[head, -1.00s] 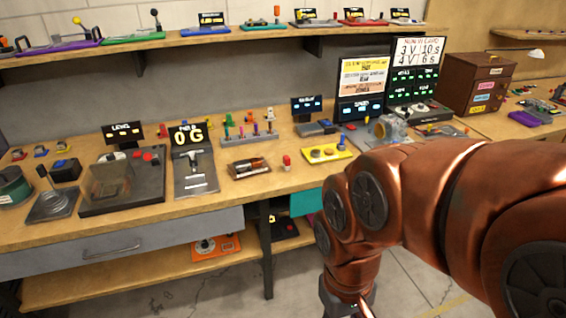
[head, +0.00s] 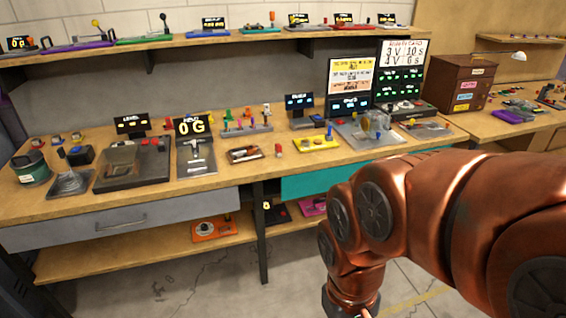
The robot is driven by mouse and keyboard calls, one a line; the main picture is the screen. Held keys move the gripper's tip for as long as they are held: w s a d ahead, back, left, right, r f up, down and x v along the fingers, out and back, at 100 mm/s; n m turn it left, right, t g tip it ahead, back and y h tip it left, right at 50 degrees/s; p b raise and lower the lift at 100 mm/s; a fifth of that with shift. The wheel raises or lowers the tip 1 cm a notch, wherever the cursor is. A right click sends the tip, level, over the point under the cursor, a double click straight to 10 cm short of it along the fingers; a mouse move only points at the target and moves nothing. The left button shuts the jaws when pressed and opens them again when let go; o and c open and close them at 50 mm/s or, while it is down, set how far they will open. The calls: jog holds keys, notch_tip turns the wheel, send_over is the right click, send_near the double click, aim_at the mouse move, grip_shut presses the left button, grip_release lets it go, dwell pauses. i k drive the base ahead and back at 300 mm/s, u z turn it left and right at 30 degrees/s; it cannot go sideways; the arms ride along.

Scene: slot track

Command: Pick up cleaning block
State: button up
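I cannot pick out the cleaning block for certain; the small items on the workbench (head: 225,192) are too small to tell. A small dark tray (head: 245,154) with brown and pale pieces lies mid-bench, and a small red and white piece (head: 278,150) stands just right of it. My copper arm comes in from the right and bends down in front of the bench. Its end is cut off by the bottom edge, so my gripper's fingers are out of sight.
A "0 G" device (head: 195,150), a yellow plate (head: 316,143) and a clear-domed device (head: 370,128) stand on the bench. Below are a grey drawer (head: 120,222) and a teal drawer front (head: 310,187). Open floor (head: 215,285) lies in front.

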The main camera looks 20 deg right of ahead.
aim_at(278, 147)
jog(key=z, duration=0.05)
jog(key=k, duration=0.65)
jog(key=u, duration=1.1)
jog(key=i, duration=1.65)
jog(key=z, duration=0.75)
jog(key=i, duration=0.65)
jog(key=z, duration=0.75)
